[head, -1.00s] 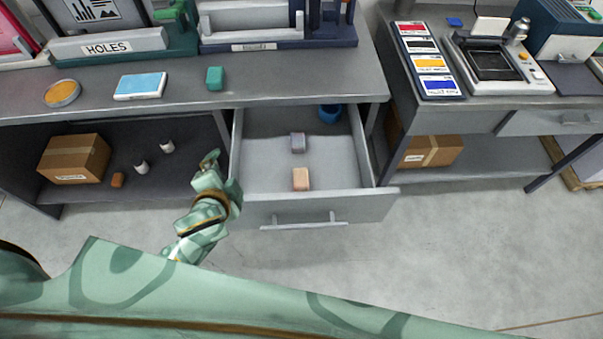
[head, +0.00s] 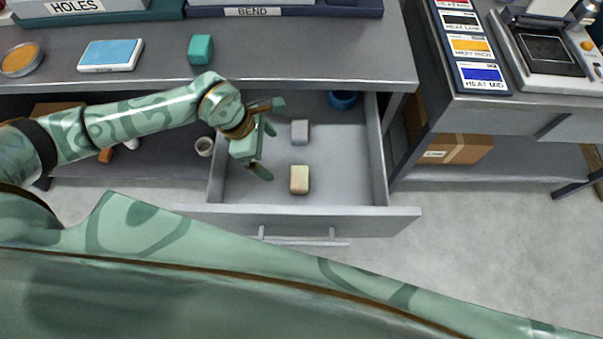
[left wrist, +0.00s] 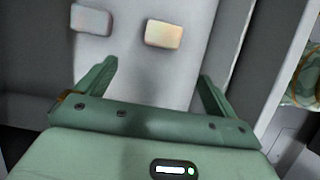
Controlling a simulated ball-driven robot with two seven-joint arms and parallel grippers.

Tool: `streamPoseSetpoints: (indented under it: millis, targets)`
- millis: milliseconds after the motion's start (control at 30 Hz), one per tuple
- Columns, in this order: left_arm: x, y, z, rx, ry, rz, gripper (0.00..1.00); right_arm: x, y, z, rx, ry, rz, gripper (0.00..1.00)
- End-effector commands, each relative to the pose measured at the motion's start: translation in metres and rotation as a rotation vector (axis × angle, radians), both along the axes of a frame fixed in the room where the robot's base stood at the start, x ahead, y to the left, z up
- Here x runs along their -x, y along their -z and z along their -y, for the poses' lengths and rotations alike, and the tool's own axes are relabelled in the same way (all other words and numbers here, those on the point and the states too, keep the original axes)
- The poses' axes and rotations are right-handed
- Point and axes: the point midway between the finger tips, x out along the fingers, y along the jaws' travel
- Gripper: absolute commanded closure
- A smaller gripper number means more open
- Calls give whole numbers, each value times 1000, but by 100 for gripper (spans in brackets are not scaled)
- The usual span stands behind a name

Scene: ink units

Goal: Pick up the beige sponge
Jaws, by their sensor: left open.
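The beige sponge (head: 299,179) is a small rounded block lying in the open drawer, near its front. It also shows in the left wrist view (left wrist: 163,34), ahead of and between my fingers, apart from them. My left gripper (head: 268,150) is over the left part of the drawer, to the left of the sponge. Its two fingers are spread, with nothing between them, in the left wrist view (left wrist: 158,78). My right gripper is not in either view.
A grey sponge-like block (head: 299,132) lies behind the beige one, and a blue round cup (head: 342,99) stands at the drawer's back. The drawer's front panel (head: 380,219) and side walls stand around them. The worktop (head: 300,65) overhangs the back.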

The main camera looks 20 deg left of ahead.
Motion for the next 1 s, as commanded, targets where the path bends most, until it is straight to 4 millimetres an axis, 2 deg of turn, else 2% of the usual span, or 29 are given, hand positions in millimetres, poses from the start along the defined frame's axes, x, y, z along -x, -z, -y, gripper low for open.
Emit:
streamPoseSetpoints:
  millis: [100, 300, 567, 800, 1000]
  targets:
    - [-1, 32, 13, 6, 0, -7, 6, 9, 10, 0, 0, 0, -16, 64]
    - [-6, 74, 30, 7, -1, -5, 6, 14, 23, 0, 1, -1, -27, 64]
    - [-9, 95, 40, 7, -2, -3, 6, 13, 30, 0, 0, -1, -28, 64]
    - [-12, 131, 56, 9, -1, -5, 6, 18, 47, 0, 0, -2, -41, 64]
    - [-13, 136, 58, 8, -2, -1, 6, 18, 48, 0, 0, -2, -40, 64]
